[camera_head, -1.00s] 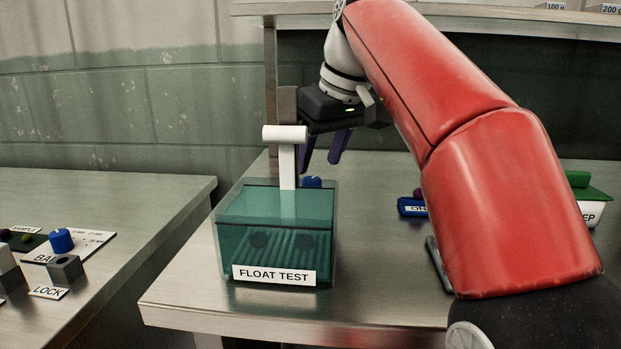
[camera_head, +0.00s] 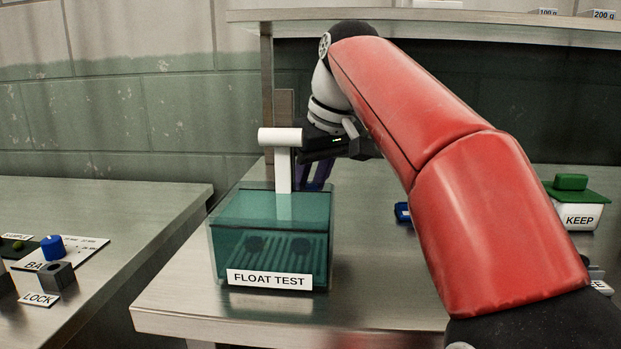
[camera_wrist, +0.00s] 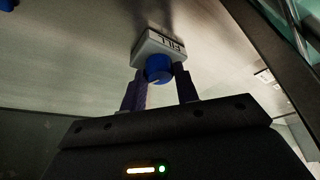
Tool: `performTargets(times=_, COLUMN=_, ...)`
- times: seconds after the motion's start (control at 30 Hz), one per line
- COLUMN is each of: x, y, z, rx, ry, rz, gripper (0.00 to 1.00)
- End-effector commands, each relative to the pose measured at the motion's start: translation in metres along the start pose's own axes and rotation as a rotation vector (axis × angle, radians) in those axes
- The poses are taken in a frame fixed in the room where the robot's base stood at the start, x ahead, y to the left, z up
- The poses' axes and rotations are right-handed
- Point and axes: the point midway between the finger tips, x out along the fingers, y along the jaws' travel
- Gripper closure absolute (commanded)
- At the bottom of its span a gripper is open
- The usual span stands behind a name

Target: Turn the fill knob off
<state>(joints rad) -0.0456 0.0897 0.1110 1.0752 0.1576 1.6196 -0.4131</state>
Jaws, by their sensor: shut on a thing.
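The fill knob (camera_wrist: 159,69) is a blue round knob on a small grey block labelled FILL (camera_wrist: 160,45), seen in the wrist view. My gripper (camera_wrist: 160,85) has its two dark purple fingers on either side of the knob and is shut on it. In the head view my gripper (camera_head: 314,178) reaches down behind the teal float test tank (camera_head: 270,212), beside its white spout (camera_head: 282,165). The knob is hidden there behind the tank and my fingers.
A shelf (camera_head: 420,15) runs above the bench. A white KEEP bin (camera_head: 578,217) with a green lid stands at the right. A separate bench at the left holds a blue knob (camera_head: 52,247) and a LOCK block (camera_head: 57,277).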

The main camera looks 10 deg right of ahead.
Motion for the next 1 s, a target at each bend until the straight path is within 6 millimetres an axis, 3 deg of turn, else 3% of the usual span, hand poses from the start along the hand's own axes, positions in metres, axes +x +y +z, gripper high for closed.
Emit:
performTargets(times=0.5, x=-0.0020, y=0.0025, z=-0.0016, rx=-0.346, ry=-0.001, rz=-0.144, gripper=0.92)
performTargets(times=0.83, x=-0.0001, y=0.0020, z=-0.0011, rx=-0.370, ry=0.002, rz=-0.152, gripper=0.92)
performTargets(times=0.87, x=-0.0001, y=0.0020, z=-0.0011, rx=-0.369, ry=0.002, rz=-0.152, gripper=0.68)
performTargets(times=1.0, x=-0.0001, y=0.0020, z=-0.0010, rx=-0.369, ry=0.001, rz=-0.152, gripper=0.50)
